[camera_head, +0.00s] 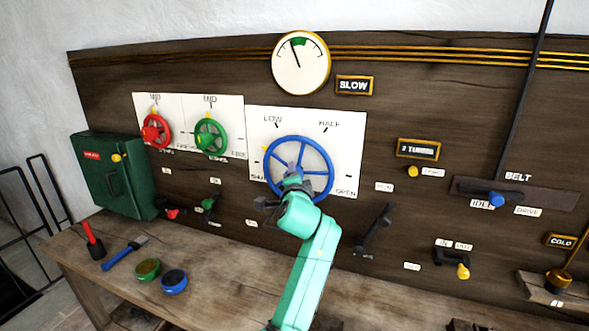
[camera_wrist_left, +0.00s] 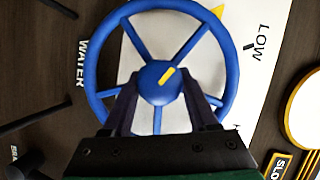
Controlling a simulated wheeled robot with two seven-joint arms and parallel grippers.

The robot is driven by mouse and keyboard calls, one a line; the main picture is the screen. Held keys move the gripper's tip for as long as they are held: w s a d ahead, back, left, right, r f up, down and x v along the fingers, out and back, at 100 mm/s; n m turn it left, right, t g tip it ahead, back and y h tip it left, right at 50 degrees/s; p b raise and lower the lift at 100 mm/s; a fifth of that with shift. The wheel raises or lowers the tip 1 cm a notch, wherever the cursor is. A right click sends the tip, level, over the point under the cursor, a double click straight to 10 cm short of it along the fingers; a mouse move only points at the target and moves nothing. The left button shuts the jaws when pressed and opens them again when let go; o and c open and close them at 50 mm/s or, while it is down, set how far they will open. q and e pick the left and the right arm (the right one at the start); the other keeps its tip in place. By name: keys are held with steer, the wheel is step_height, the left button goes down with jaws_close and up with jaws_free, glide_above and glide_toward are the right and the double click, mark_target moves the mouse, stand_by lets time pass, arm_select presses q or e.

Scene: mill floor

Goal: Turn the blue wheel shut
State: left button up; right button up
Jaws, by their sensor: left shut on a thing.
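The blue wheel (camera_head: 299,139) is mounted on a white plate (camera_head: 351,130) marked LOW, HALF and OPEN, with a partly covered label at lower left. A yellow pointer (camera_head: 264,149) shows at the wheel's left edge, between that label and LOW. My left gripper (camera_head: 289,176) is at the wheel's hub and lower spokes. In the left wrist view the blue wheel (camera_wrist_left: 232,75) fills the middle, and the two dark fingers of the gripper (camera_wrist_left: 159,92) lie either side of the hub, shut on the wheel. The exact contact is partly hidden. My right gripper is not in view.
A red wheel (camera_head: 151,133) and a green wheel (camera_head: 205,142) stand left. A round gauge (camera_head: 300,70) hangs above, its needle near a green band, beside a SLOW sign (camera_head: 355,86). A dark lever (camera_head: 375,230) is at right. The bench (camera_head: 215,290) holds tools and tins.

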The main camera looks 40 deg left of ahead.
arm_select(q)
steer(key=n+h+p, duration=0.1)
steer(key=n+p, duration=0.2)
steer(key=shift+r+g+h+p, duration=0.15)
steer(key=shift+g+h+p, duration=0.15)
steer(key=shift+h+p, duration=0.1)
steer(key=shift+f+n+h+p, duration=0.2)
steer(key=shift+n+h+p, duration=0.2)
steer(key=shift+n+p, duration=0.4)
steer(key=shift+f, duration=0.1)
steer(key=o, duration=1.4)
steer(key=shift+c, duration=0.2)
